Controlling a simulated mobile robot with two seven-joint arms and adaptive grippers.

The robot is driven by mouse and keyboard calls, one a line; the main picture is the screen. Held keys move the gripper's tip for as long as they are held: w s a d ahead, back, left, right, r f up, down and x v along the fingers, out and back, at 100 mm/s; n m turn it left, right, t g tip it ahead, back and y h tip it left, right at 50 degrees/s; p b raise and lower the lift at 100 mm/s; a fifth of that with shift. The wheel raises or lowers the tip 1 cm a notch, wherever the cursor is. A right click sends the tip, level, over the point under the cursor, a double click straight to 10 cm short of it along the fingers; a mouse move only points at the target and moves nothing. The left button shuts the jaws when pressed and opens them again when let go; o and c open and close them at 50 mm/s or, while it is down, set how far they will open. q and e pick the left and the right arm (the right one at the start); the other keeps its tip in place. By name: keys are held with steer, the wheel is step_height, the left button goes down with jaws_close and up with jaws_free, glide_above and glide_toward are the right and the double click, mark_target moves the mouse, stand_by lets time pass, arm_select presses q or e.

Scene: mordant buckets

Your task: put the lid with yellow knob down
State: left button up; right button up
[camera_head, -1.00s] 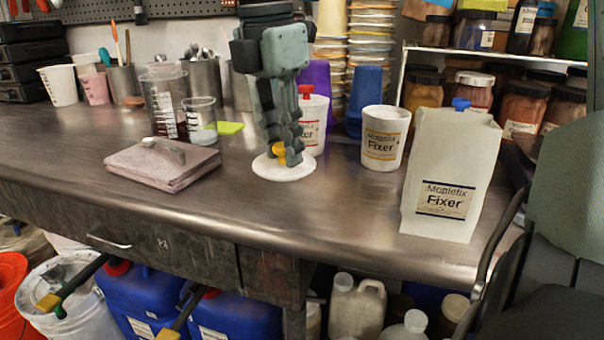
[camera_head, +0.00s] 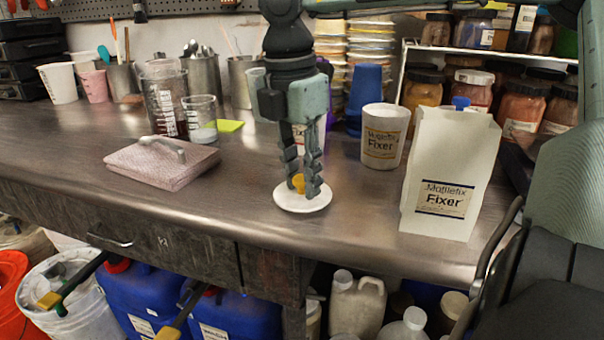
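The lid is a flat white disc (camera_head: 302,203) with a yellow knob (camera_head: 298,182), in the head view near the middle of the metal bench. It lies level, at or just above the bench top; a small gap beneath cannot be ruled out. My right gripper (camera_head: 302,185) points straight down over it, one finger on each side of the knob, shut on it. The fingers partly cover the knob. My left gripper is not in view.
A white Fixer tub (camera_head: 382,138) and a larger white Fixer container (camera_head: 448,170) stand to the right. Another white tub (camera_head: 299,138) is mostly hidden behind my gripper. A pink cloth-like stack (camera_head: 160,165) lies left. Bare bench (camera_head: 240,205) surrounds the lid.

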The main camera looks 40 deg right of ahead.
mark_target(295, 180)
steer(key=o, duration=0.5)
steer(key=shift+c, duration=0.2)
steer(key=shift+r, duration=0.1)
step_height(295, 180, up, 12)
steer(key=a, duration=0.1)
steer(key=shift+a, duration=0.2)
stand_by(0.4)
